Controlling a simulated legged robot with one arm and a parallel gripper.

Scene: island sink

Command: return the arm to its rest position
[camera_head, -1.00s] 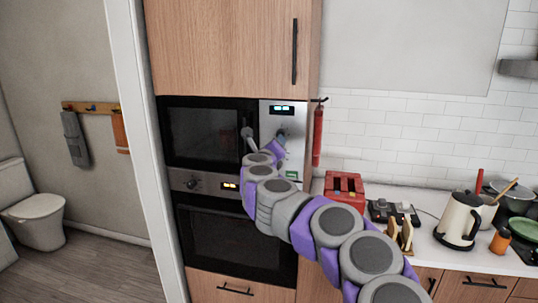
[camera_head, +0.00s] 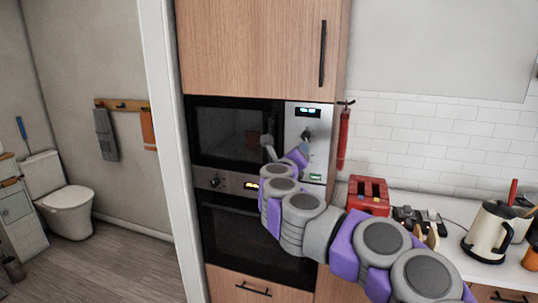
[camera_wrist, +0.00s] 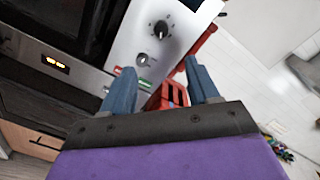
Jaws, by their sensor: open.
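My arm stretches from the lower right of the head view up to the front of the built-in microwave (camera_head: 235,133). My gripper (camera_head: 288,150) is at its far end, close to the microwave's control panel (camera_head: 309,140). In the wrist view my gripper (camera_wrist: 160,88) shows two blue fingers spread apart with nothing held between them. The control panel (camera_wrist: 150,35) with its dark knob lies beyond the fingers, tilted in that view. Whether the fingers touch the panel cannot be told, but they look apart from it.
An oven (camera_head: 250,235) sits below the microwave. A red toaster (camera_head: 368,195) and a cream kettle (camera_head: 488,232) stand on the counter at right. A fire extinguisher (camera_head: 343,140) hangs beside the cabinet. A white door frame (camera_head: 163,130) and a toilet (camera_head: 65,200) are at left, with open floor.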

